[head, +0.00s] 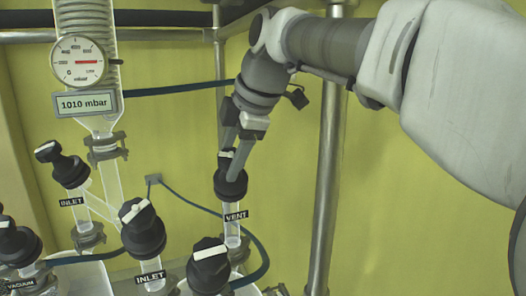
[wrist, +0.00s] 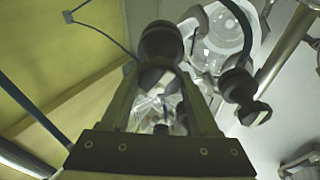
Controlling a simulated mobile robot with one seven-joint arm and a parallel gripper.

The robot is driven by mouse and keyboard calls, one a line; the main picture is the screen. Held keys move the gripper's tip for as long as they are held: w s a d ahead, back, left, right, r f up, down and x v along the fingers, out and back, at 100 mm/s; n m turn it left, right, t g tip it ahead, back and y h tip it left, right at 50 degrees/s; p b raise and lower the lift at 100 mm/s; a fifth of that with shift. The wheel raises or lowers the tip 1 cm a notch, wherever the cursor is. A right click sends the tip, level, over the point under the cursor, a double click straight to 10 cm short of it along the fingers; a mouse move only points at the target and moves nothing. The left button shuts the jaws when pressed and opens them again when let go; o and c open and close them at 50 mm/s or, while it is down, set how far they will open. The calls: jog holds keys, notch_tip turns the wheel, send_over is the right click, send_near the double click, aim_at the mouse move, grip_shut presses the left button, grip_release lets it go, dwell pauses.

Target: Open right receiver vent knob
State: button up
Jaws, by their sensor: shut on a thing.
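The right receiver vent knob (head: 231,188) is a black knob on a glass stem above the "VENT" label in the head view. My gripper (head: 233,163) comes down on it from above, its two fingers shut on the knob's upper grip. In the wrist view the knob (wrist: 161,42) is dark and round, with its narrow grip between the tips of my gripper (wrist: 160,75). The fingers hide part of the grip, so I cannot tell clearly how far it is turned.
Black inlet knobs (head: 143,228) and another black knob (head: 209,267) stand left of and below the vent. A gauge (head: 78,61) and a "1010 mbar" display (head: 86,105) are at upper left. A metal post (head: 327,150) stands right of the vent. A dark hose (head: 263,255) curves beside it.

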jog(key=shift+n, duration=0.6)
jog(key=o, duration=1.4)
